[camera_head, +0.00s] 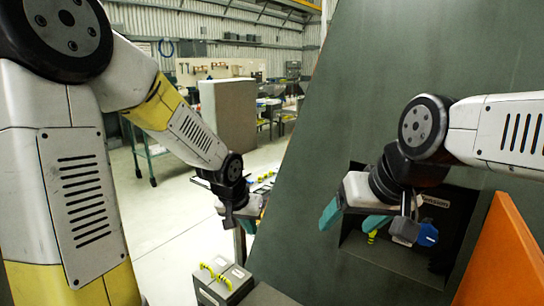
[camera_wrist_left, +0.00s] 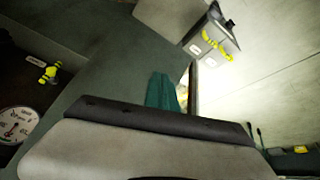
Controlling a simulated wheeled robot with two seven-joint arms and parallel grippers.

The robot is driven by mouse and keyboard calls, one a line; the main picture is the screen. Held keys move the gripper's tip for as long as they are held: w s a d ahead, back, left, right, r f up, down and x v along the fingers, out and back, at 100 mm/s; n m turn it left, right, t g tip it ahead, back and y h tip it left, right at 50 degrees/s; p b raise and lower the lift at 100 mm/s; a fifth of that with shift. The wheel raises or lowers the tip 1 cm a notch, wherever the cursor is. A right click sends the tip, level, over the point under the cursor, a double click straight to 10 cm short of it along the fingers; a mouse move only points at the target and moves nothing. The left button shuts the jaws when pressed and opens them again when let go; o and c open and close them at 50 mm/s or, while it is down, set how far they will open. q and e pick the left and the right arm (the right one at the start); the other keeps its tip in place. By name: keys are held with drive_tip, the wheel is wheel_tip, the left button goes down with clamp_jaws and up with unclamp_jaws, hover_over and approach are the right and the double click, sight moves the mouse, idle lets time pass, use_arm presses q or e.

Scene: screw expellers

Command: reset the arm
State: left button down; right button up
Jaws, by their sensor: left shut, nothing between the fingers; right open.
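My left gripper (camera_head: 247,225) hangs left of the slanted dark green machine panel (camera_head: 330,100), its fingers together and empty. Its teal fingers also show in the left wrist view (camera_wrist_left: 161,92). My right gripper (camera_head: 350,220) is in front of the square recess (camera_head: 400,262) in the panel. Its teal fingers are spread apart with nothing seen between them. A small yellow-green part (camera_head: 371,237) shows in the recess, partly hidden by a right finger. A yellow part (camera_wrist_left: 50,72) and a round gauge (camera_wrist_left: 16,125) show in the left wrist view.
A grey box with a yellow handle (camera_head: 208,286) stands below my left gripper; it also shows in the left wrist view (camera_wrist_left: 200,44). An orange panel (camera_head: 505,255) stands at the right, below my right arm. Open floor (camera_head: 165,225) lies at the left.

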use_arm(q)
drive_tip(key=s+a+r+n, duration=0.1)
drive_tip(key=s+a+r, duration=0.3)
drive_tip(key=s+r, duration=0.3)
drive_tip(key=s+a+r+n+t, duration=0.1)
drive_tip(key=s+a+r, duration=0.3)
drive_tip(key=s+r, duration=0.3)
drive_tip(key=s, duration=0.4)
drive_tip(key=shift+s+a+r+t, duration=0.2)
drive_tip(key=shift+s+r+t, duration=0.1)
drive_tip(key=shift+r, duration=0.05)
